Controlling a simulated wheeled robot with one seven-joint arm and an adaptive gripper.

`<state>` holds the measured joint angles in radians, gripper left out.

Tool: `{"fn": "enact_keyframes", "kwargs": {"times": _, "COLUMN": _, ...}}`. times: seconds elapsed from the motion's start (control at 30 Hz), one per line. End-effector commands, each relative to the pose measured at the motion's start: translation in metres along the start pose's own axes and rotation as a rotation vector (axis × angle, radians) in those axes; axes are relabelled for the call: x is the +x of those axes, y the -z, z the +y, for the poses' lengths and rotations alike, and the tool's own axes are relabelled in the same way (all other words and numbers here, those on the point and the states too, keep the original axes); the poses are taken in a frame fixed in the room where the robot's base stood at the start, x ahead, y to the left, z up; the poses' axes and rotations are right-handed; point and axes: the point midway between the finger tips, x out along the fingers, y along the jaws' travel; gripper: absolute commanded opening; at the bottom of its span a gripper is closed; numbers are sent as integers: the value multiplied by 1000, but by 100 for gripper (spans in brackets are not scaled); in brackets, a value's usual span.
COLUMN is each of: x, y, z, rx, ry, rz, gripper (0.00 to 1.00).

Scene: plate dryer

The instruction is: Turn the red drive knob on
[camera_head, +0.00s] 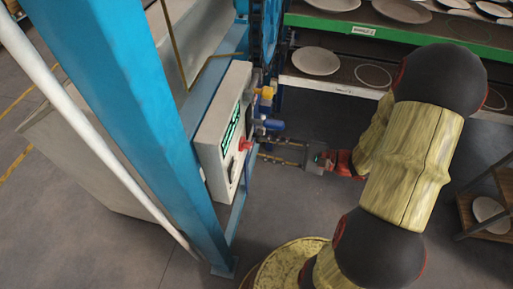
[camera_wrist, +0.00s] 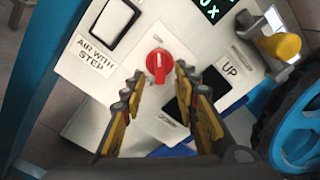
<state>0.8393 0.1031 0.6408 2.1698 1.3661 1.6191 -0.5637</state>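The red drive knob (camera_wrist: 159,65) sits on the face of a light grey control panel (camera_wrist: 75,68). In the wrist view its grip stands roughly upright in the picture. In the head view the knob (camera_head: 245,144) sticks out from the right side of the control box (camera_head: 212,135). My gripper (camera_wrist: 156,82) is open, its two yellow and dark fingers spread on either side below the knob. The fingertips come close to the knob; I cannot tell whether they touch it. In the head view my gripper (camera_head: 262,149) reaches leftward to the panel.
A white rocker switch (camera_wrist: 114,22), a label reading UP (camera_wrist: 230,69) and a yellow knob (camera_wrist: 281,46) are near the red knob. A blue wheel (camera_wrist: 298,130) is at the right. A blue post (camera_head: 135,110) stands left of the box. Shelves with plates (camera_head: 316,61) are behind.

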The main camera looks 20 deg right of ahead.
Motion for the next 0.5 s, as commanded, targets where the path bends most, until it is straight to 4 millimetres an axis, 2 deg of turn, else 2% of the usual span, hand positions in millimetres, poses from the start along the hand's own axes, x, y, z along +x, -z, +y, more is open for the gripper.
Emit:
{"fn": "enact_keyframes", "kwargs": {"times": 0.2, "x": 26, "y": 0, "z": 2, "rx": 0, "ry": -3, "rz": -2, "gripper": 30}}
{"fn": "enact_keyframes", "kwargs": {"times": 0.5, "x": 34, "y": 0, "z": 1, "rx": 1, "ry": -1, "rz": 1, "gripper": 30}}
